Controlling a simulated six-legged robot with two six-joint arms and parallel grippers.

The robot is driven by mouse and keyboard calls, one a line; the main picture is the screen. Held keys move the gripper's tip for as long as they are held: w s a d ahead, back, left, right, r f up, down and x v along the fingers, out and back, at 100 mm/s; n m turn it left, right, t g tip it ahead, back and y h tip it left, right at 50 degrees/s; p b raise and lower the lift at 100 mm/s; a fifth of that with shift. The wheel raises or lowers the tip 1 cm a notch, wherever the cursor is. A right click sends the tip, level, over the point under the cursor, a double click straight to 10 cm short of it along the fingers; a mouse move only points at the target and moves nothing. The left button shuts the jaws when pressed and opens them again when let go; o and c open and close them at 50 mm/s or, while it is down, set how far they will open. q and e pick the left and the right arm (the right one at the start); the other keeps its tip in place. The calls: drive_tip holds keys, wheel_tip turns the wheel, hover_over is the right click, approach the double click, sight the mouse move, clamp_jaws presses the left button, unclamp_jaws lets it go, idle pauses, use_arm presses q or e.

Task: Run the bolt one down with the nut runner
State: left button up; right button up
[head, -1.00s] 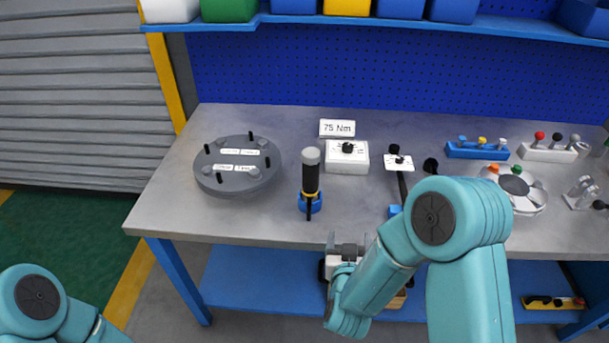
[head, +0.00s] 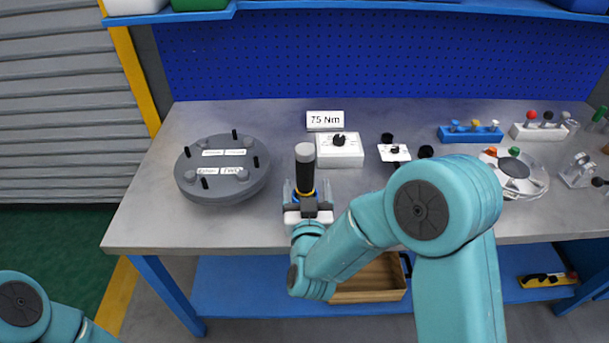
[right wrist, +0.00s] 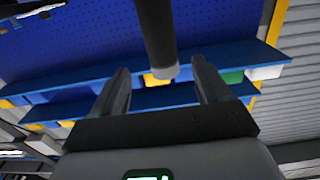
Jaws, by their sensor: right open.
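The nut runner (head: 305,165) stands upright near the bench's front edge, with a black body, grey top and yellow ring. My right gripper (head: 307,190) is at its lower part with the fingers open on either side of it. In the right wrist view the black body (right wrist: 158,35) shows between the open fingers (right wrist: 162,82); I cannot tell whether they touch it. The round grey flanged shell (head: 222,190) lies to the left, with several black upright studs and white labels, one reading TWO. My left gripper is out of view.
Behind the nut runner are a white box with a black knob (head: 340,150) and a 75 Nm sign (head: 325,119). Bench between shell and runner is clear.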

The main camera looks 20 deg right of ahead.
sight(305, 169)
drive_tip(key=x, duration=0.4)
drive_tip(key=shift+w+a+r+p, duration=0.1)
drive_tip(key=shift+w+r+p, duration=0.15)
drive_tip(key=shift+p, duration=0.1)
drive_tip(key=shift+w+f, duration=0.15)
drive_tip(key=shift+w, duration=0.2)
drive_tip(key=p+x, duration=0.2)
drive_tip(key=x, duration=0.3)
drive_tip(key=shift+w+d+f, duration=0.15)
drive_tip(key=shift+w+d, duration=0.05)
drive_tip(key=shift+d, duration=0.05)
drive_tip(key=shift+s+a, duration=0.1)
drive_tip(key=shift+c, duration=0.5)
clamp_jaws()
